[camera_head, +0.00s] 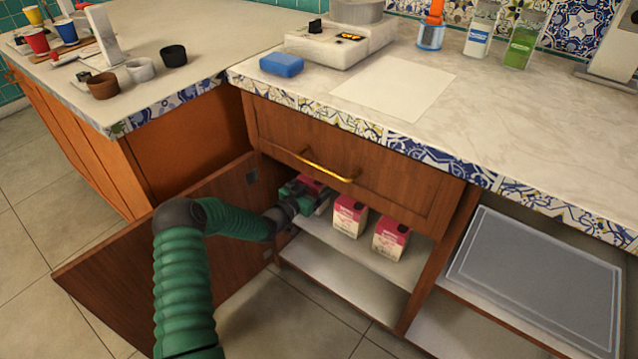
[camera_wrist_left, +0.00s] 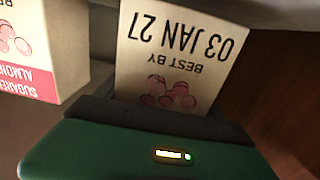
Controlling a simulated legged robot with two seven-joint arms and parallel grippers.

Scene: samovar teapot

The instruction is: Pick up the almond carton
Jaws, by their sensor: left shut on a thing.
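Small pink-and-white cartons stand on the upper shelf inside the open cabinet. My left gripper (camera_head: 318,200) reaches in at the left and is shut on the leftmost almond carton (camera_head: 309,184), mostly hidden behind the jaws in the head view. In the left wrist view, this carton (camera_wrist_left: 180,55) shows upside-down "BEST BY 03 JAN 27" print above my gripper (camera_wrist_left: 150,108). Whether it touches the shelf is hidden. A second carton (camera_head: 349,216) stands just right; its label in the wrist view (camera_wrist_left: 45,50) partly reads "ALMON". My right gripper is not in view.
A third carton (camera_head: 390,239) stands farther right on the shelf (camera_head: 368,256). The lower shelf (camera_head: 340,290) is bare.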

